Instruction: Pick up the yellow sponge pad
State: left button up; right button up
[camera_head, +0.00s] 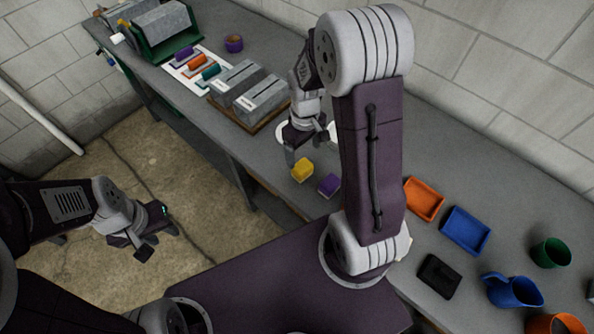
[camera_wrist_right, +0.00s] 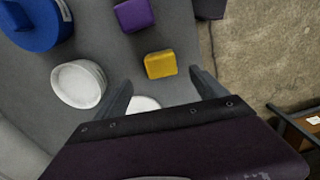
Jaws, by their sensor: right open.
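The yellow sponge pad (camera_head: 302,169) lies on the grey workbench near its front edge. In the right wrist view the yellow sponge pad (camera_wrist_right: 160,64) sits ahead of the two fingers, a little right of the middle between them, and is not touched. My right gripper (camera_head: 305,152) is open and empty, just behind the pad; its fingers also show in the right wrist view (camera_wrist_right: 160,88). My left gripper (camera_head: 140,240) hangs over the floor at the left, away from the bench; its jaw state is unclear.
A purple block (camera_head: 329,184) lies close beside the pad. White round dishes (camera_wrist_right: 78,84) are near the right gripper. An orange tray (camera_head: 424,199), a blue tray (camera_head: 466,230) and a blue jug (camera_head: 513,291) stand to the right. Metal boxes (camera_head: 262,98) stand behind left.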

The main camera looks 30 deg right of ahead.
aim_at(302, 165)
notch_tip(302, 165, down, 4)
jog(key=shift+s+r, duration=0.15)
jog(key=shift+r, duration=0.1)
notch_tip(302, 165, down, 5)
jog(key=shift+a+r+p, duration=0.1)
jog(key=shift+a+p, duration=0.05)
jog(key=shift+p, duration=0.35)
jog(key=shift+f, duration=0.35)
jog(key=c, duration=1.5)
jog(key=shift+w+r, duration=0.2)
jog(key=shift+r, duration=0.4)
notch_tip(302, 165, up, 3)
jog(key=shift+r, duration=0.1)
jog(key=shift+s+a+r+b, duration=0.2)
jog(key=shift+s+r+b, duration=0.7)
jog(key=shift+s, duration=1.05)
jog(key=shift+s+a+r+b, duration=0.2)
jog(key=shift+s+r+b, duration=0.25)
jog(key=shift+s+r, duration=1.25)
jog(key=shift+s+a+r+b, duration=0.2)
jog(key=shift+s+r+b, duration=0.5)
jog(key=shift+s, duration=1.55)
